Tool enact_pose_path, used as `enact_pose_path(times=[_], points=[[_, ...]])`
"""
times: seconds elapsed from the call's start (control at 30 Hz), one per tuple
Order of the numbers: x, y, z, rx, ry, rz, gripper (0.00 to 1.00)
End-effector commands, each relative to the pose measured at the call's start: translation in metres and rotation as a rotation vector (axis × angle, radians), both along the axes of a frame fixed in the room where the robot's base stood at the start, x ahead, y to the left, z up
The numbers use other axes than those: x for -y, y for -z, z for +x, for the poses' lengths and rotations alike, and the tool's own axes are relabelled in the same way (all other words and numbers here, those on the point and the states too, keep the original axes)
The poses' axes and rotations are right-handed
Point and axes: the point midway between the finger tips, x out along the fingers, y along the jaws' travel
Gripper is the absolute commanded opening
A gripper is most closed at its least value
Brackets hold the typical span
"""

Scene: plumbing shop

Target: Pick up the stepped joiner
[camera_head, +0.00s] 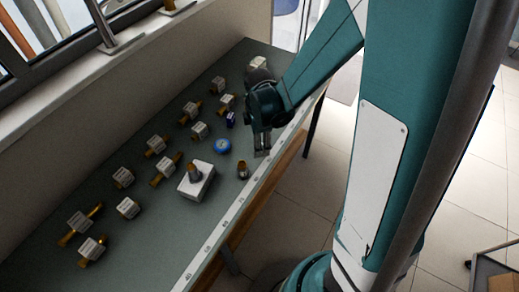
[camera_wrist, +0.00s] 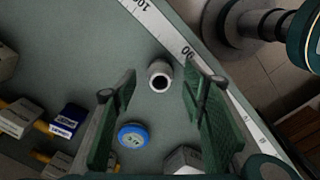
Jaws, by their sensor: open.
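A small hollow round fitting (camera_head: 243,168), which looks like the stepped joiner, stands upright on the green bench near its ruler edge. It looks brass in the head view. In the wrist view the fitting (camera_wrist: 160,75) shows a pale rim around a dark bore, at upper centre. My gripper (camera_head: 262,153) is above the bench, beside and behind the fitting in the head view. In the wrist view my gripper (camera_wrist: 160,88) is open, with the fitting in the gap between its green fingers and nothing held. I cannot tell the height left between the fingertips and the fitting.
A blue tape roll (camera_head: 222,146) lies close by. A white block (camera_head: 197,186) bears an upright brass piece (camera_head: 194,171). Several brass fittings with white labelled boxes, such as this one (camera_head: 80,222), fill the bench's left. A small dark-blue box (camera_head: 231,119) stands behind the tape.

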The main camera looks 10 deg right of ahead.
Motion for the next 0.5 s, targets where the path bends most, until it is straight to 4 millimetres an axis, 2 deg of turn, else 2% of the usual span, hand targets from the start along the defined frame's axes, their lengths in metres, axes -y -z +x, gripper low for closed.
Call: enact_pose_path(times=[0.2, 0.5], points=[[0.0, 0.017, 0.0, 0.0, 0.0, 0.0, 0.42], [0.0, 0.022, 0.0, 0.0, 0.0, 0.0, 0.42]])
